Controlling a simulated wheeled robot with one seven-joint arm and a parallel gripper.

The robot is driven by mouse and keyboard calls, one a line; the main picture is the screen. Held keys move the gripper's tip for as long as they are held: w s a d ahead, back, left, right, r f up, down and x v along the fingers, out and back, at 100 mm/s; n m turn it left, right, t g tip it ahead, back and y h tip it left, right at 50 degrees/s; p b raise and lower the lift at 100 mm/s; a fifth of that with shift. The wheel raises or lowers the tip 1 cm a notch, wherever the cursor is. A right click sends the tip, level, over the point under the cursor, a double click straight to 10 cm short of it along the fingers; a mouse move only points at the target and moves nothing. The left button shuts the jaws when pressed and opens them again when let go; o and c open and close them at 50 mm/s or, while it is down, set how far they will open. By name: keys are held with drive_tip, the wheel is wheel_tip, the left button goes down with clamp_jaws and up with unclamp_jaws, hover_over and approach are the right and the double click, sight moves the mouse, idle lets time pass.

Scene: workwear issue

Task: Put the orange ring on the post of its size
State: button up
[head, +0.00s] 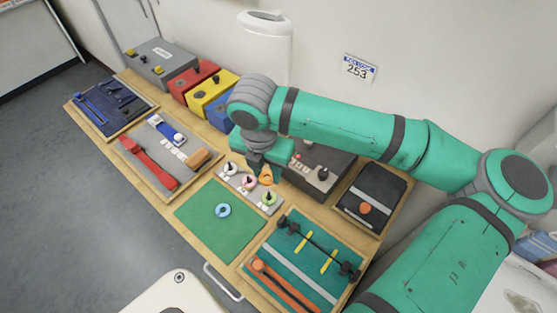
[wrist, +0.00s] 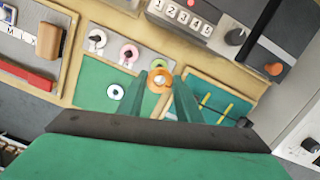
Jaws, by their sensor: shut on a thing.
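My gripper (head: 261,165) is shut on the orange ring (head: 266,178) and holds it above the grey post board (head: 237,185). In the wrist view the orange ring (wrist: 162,82) sits between the fingertips (wrist: 164,76). I cannot tell how high the orange ring is above the board.
A dark control box (head: 320,168) stands behind the board. A black tray with an orange knob (head: 365,208) is to the right. A teal tray (head: 300,262) with tools lies in front. Tool trays (head: 160,150) and coloured boxes (head: 212,92) are to the left. The green mat is mostly clear.

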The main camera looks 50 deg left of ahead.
sight(269, 192)
drive_tip(key=shift+f, duration=3.1)
drive_tip(key=shift+w+f, duration=0.1)
drive_tip(key=shift+f, duration=0.85)
idle(0.5)
drive_tip(key=o, duration=1.5)
drive_tip(key=shift+r, duration=0.15)
drive_tip(key=shift+r, duration=3.4)
